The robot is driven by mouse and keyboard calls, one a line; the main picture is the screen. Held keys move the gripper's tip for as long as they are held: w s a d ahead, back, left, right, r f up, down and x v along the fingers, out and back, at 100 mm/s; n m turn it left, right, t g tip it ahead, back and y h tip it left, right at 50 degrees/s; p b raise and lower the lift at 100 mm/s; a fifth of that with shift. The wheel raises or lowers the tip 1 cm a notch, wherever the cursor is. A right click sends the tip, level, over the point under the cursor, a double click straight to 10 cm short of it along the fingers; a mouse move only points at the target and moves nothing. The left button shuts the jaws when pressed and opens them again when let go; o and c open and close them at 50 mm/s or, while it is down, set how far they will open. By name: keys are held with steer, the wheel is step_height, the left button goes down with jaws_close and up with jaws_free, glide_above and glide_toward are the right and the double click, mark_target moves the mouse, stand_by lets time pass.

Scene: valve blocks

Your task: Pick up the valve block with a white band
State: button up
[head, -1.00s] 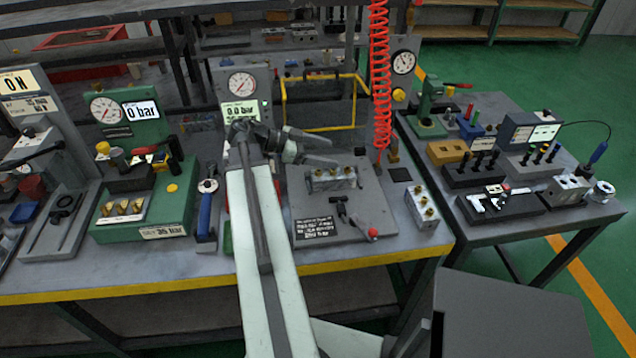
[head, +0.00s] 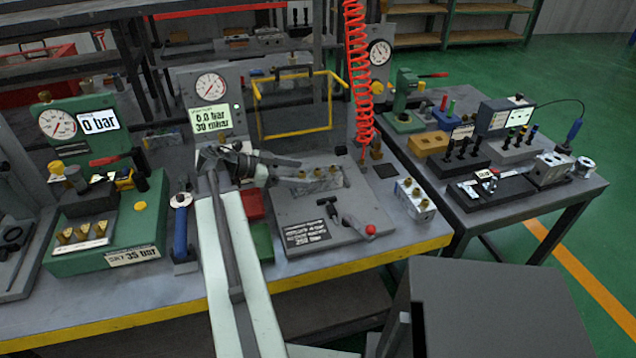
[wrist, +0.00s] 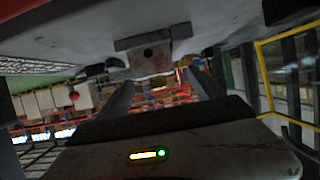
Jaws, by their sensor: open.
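A lighter valve block (head: 413,203) with brass fittings stands on the bench right of the plate. In the wrist view, a grey block with a dark round hole (wrist: 150,53) shows beyond and between the fingers of my gripper (wrist: 158,85), with nothing held.
A yellow frame (head: 296,134) and a red coiled hose (head: 360,80) are behind. Another grey block (head: 550,170) is on the right table. A blue-handled tool (head: 181,228) stands left of my arm.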

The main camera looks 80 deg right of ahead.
mark_target(306, 174)
steer(key=b+x, duration=0.2)
steer(key=x, duration=0.3)
steer(key=shift+s+a+f, duration=0.1)
steer(key=shift+s+a, duration=0.05)
steer(key=shift+s, duration=0.05)
jaws_close()
